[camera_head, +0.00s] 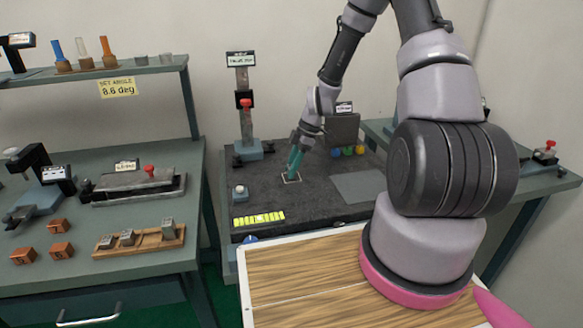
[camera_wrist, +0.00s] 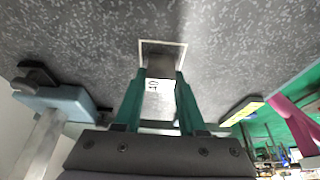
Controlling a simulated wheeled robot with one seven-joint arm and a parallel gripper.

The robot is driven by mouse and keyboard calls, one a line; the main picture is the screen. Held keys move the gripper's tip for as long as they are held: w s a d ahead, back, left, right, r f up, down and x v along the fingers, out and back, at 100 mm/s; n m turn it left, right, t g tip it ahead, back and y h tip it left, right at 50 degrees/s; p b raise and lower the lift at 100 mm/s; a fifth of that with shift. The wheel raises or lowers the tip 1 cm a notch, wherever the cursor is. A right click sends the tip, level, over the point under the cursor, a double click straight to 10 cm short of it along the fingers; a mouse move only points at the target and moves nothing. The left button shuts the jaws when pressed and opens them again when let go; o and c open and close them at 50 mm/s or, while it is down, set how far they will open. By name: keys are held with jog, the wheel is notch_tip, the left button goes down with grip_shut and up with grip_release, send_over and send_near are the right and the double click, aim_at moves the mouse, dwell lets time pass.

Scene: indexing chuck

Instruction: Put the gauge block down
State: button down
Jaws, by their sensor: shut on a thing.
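My gripper (camera_head: 294,160), with green fingers, points down over the dark speckled granite plate (camera_head: 250,195) in the head view. In the wrist view my gripper (camera_wrist: 161,80) is shut on the gauge block (camera_wrist: 157,87), whose pale marked face shows between the fingers. A white square outline (camera_wrist: 184,50) on the plate surrounds a dark patch just beyond the block. The outline also shows in the head view (camera_head: 291,181), right below the fingertips. I cannot tell whether the block touches the plate. In the head view the fingers hide the block.
A gauge stand (camera_head: 244,110) with a red knob stands behind left on the plate. A wooden holder (camera_head: 140,241) with several blocks sits on the left bench.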

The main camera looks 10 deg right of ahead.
jog(key=shift+f, duration=0.15)
jog(key=shift+c, duration=2.4)
grip_release()
jog(key=s+d+r+m+t+h, duration=0.1)
jog(key=d+r+m, duration=0.15)
jog(key=r, duration=0.75)
jog(key=s+d+r+m, duration=0.2)
jog(key=d+r, duration=0.1)
jog(key=r, duration=0.7)
jog(key=s+r+m+t+h, duration=0.1)
jog(key=s+r+m+t, duration=0.5)
jog(key=s+r+m, duration=1.1)
notch_tip(320, 180, up, 4)
jog(key=shift+s+d+f+m, duration=0.15)
jog(key=shift+s+m, duration=0.2)
jog(key=shift+s, duration=0.75)
